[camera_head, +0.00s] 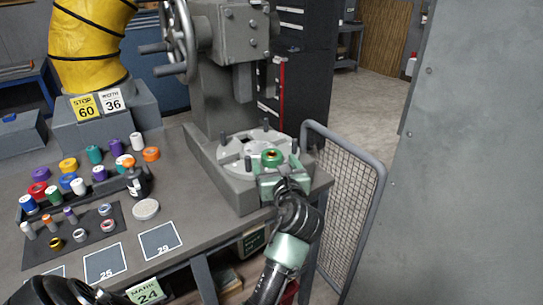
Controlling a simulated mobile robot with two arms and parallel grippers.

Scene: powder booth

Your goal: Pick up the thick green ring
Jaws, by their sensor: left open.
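The gripper hides the near right part of the plate.
Dark posts stand around the plate. The machine's column (222,95) rises behind it. A wire mesh guard (343,205) stands to the right. Several coloured rolls, a dark bottle (138,183) and a white disc (145,209) are on the bench at left.

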